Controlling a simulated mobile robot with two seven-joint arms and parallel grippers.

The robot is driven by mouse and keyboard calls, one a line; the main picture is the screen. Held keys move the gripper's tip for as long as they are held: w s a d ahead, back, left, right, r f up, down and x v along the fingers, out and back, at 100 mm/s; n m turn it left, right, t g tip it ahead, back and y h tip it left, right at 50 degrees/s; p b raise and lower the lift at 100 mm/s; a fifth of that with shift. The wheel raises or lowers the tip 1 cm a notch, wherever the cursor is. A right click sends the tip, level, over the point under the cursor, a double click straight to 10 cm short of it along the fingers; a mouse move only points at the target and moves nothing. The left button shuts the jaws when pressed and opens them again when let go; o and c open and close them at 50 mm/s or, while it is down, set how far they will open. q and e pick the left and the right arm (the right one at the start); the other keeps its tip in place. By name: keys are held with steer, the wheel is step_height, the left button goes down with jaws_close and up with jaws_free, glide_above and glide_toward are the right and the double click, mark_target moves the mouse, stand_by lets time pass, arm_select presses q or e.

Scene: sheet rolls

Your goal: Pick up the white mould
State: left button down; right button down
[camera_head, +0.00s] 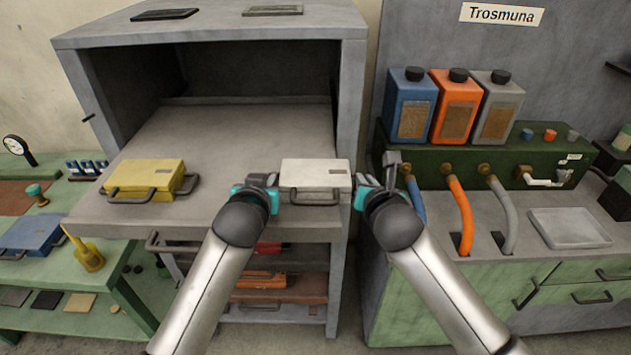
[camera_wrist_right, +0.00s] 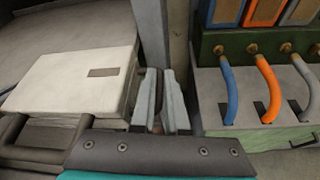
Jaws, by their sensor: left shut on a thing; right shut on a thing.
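The white mould (camera_head: 312,174) is a flat pale case with a small dark plate on top and a dark handle at the front. It is at the front right of the grey oven shelf, between my two grippers. My left gripper (camera_head: 268,184) is shut at its left side and my right gripper (camera_head: 362,182) is shut at its right side, both apparently on side handles. In the right wrist view the mould (camera_wrist_right: 75,80) lies left of the right fingers (camera_wrist_right: 160,105), which hide the part they grip. I cannot tell whether the mould touches the shelf.
A yellow mould (camera_head: 146,178) lies on the shelf (camera_head: 225,130) to the left. An orange mould (camera_head: 262,281) is on a rack below. At right, blue, orange and grey canisters (camera_head: 456,105) stand above hoses and a tray (camera_head: 570,228). A blue mould (camera_head: 32,234) lies on the green left table.

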stand_by(0.8)
arm_select(q)
steer(key=shift+r, duration=0.2)
arm_select(e)
steer(key=shift+r, duration=0.15)
arm_select(q)
steer(key=shift+w+r, duration=0.1)
arm_select(e)
steer(key=shift+w+r, duration=0.1)
